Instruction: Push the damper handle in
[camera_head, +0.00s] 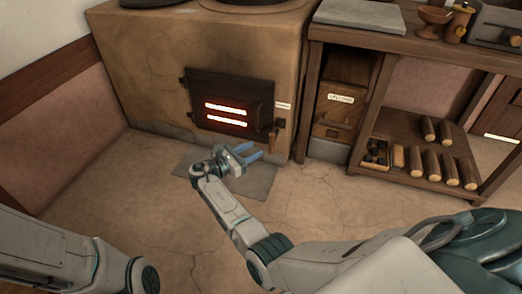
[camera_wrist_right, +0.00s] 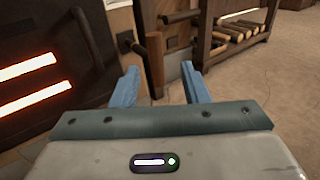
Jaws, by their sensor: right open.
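The damper handle (camera_head: 272,142) is a small upright wooden grip beside a dark bracket, on the stove front just right of the fire door. In the right wrist view the wooden handle (camera_wrist_right: 155,62) stands between the two blue fingers, joined by a dark rod to the bracket. My right gripper (camera_head: 255,151) is open and empty, low in front of the stove, with its fingers pointing toward the handle. In the right wrist view the fingers (camera_wrist_right: 160,76) are apart; whether they touch the handle is unclear. My left gripper is out of view.
The stove (camera_head: 150,60) has a dark fire door (camera_head: 230,87) with glowing slots, left of the handle. A grey floor plate (camera_head: 255,180) lies below. A wooden shelf unit (camera_head: 395,130) with several short logs stands at right. The floor in front is clear.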

